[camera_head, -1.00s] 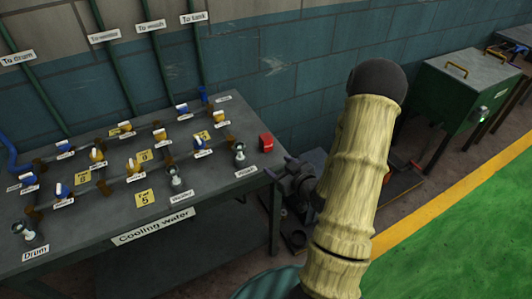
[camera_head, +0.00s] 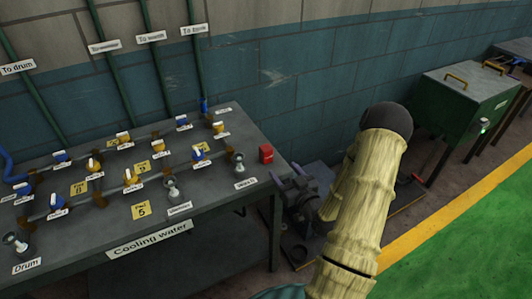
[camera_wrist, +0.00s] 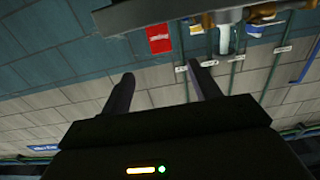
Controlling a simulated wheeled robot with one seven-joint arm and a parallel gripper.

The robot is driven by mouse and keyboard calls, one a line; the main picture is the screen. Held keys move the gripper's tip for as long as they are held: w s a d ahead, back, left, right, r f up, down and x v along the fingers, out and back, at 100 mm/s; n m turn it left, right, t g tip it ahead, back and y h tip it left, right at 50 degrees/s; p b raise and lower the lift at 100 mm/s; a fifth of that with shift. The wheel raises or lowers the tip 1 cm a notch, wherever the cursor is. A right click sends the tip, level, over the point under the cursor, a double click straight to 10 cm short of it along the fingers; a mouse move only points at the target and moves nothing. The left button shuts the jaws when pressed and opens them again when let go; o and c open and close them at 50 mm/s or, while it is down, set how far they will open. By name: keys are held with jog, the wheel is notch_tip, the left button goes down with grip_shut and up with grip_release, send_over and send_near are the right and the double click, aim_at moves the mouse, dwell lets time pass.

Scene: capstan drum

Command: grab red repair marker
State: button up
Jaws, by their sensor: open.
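The red repair marker (camera_head: 266,153) is a small red block standing on the right end of the dark workbench (camera_head: 225,205). In the wrist view the red block (camera_wrist: 158,39) appears upside down, beyond the fingertips and roughly between them. My gripper (camera_wrist: 162,70) is open, with nothing between its two dark fingers. In the head view my gripper (camera_head: 284,172) is partly hidden by my sleeved arm. It is just right of the bench end, close to the marker and apart from it.
Blue and yellow valves (camera_head: 130,176) with labels and pipes cover the bench left of the marker. A grey valve outlet (camera_head: 238,163) stands close beside it. The tiled wall (camera_head: 300,90) is behind. A green box (camera_head: 465,95) stands at the right.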

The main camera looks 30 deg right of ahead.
aim_at(269, 154)
jog(key=w+p, duration=0.1)
jog(key=w, duration=0.6)
jog(key=shift+w+a, duration=0.15)
jog(key=shift+w, duration=0.2)
jog(key=w, duration=0.2)
jog(key=w+p, duration=0.1)
jog(key=w, duration=0.2)
jog(key=shift+w+a+f+p, duration=0.1)
jog(key=shift+a+f+p, duration=0.1)
jog(key=shift+p, duration=0.1)
jog(key=shift+c, duration=0.4)
jog(key=c, duration=1)
